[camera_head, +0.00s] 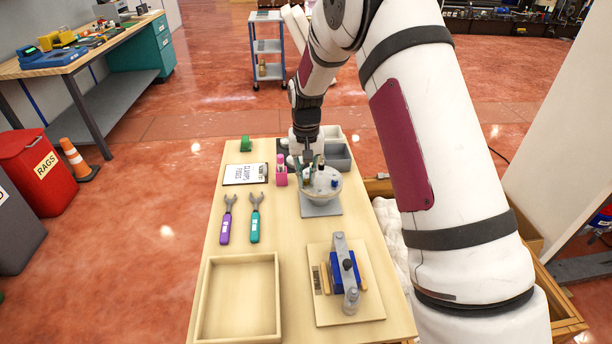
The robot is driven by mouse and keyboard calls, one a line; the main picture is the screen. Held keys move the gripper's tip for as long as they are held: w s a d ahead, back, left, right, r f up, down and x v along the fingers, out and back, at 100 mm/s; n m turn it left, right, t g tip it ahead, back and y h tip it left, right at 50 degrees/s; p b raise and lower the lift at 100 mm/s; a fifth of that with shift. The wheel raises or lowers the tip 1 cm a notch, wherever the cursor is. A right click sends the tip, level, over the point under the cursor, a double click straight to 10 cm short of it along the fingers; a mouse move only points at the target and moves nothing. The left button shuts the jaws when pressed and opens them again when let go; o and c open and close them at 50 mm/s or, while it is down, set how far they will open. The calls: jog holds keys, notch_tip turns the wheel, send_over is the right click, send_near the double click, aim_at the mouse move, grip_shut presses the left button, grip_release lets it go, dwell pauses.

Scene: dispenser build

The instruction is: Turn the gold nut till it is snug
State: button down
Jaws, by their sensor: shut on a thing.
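I cannot make out the gold nut in this view.
A pink bottle (281,176) stands close left of the gripper. A purple wrench (227,219) and a teal wrench (255,217) lie on the table (289,235). An empty tray (240,334), a clamp fixture (344,272), a sign (245,174) and grey bins (338,157) surround the work.

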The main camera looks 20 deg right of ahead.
aim_at(306, 180)
dwell(0.3)
jog(key=c, duration=1.6)
grip_release()
notch_tip(306, 180, up, 12)
jog(key=shift+r, duration=0.1)
jog(key=s+r+n+t+p, duration=0.1)
jog(key=s+r+t+p, duration=0.1)
jog(key=s+r, duration=1.55)
jog(key=s, duration=0.7)
jog(key=s+n+t+p, duration=0.1)
jog(key=s, duration=0.6)
jog(key=s+f+t+p, duration=0.1)
jog(key=s, duration=0.7)
jog(key=shift+n, duration=0.4)
